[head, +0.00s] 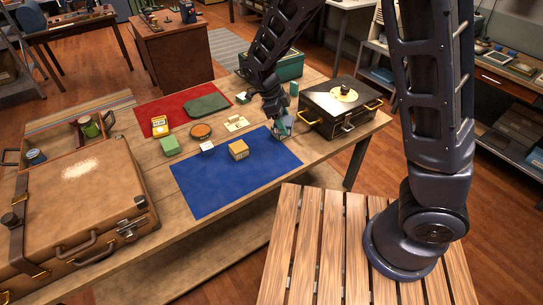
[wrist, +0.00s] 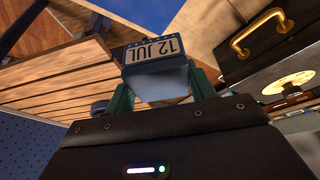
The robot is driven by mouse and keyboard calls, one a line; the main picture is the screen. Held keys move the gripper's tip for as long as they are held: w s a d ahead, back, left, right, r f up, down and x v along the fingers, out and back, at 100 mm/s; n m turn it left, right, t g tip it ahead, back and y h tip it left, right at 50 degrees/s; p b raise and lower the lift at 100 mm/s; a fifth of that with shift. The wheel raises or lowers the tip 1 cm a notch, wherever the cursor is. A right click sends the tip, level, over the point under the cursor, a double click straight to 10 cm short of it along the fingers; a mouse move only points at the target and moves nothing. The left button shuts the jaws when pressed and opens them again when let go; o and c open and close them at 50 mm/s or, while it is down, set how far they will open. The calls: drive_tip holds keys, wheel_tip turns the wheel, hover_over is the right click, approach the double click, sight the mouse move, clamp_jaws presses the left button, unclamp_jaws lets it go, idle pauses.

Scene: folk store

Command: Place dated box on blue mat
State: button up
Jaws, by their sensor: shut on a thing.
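In the head view my gripper (head: 281,125) is by the right edge of the blue mat (head: 215,184), and the box is small and mostly hidden there. I cannot tell whether the box touches the mat or table. A tan box (head: 238,149) stands on the mat, and a small white box (head: 207,147) is at its upper left edge.
A black case (head: 335,117) with gold handles stands just right of my gripper. A brown suitcase (head: 75,215) fills the table's left end. A green box (head: 169,146), a round brown item (head: 201,131) and a red mat (head: 150,110) lie behind. The mat's front half is clear.

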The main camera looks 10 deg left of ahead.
wheel_tip(320, 180, down, 15)
drive_tip(key=shift+f, duration=0.2)
idle(0.5)
drive_tip(key=shift+f, duration=0.15)
drive_tip(key=o, duration=1)
drive_tip(key=v, duration=1.2)
drive_tip(key=shift+r, duration=0.25)
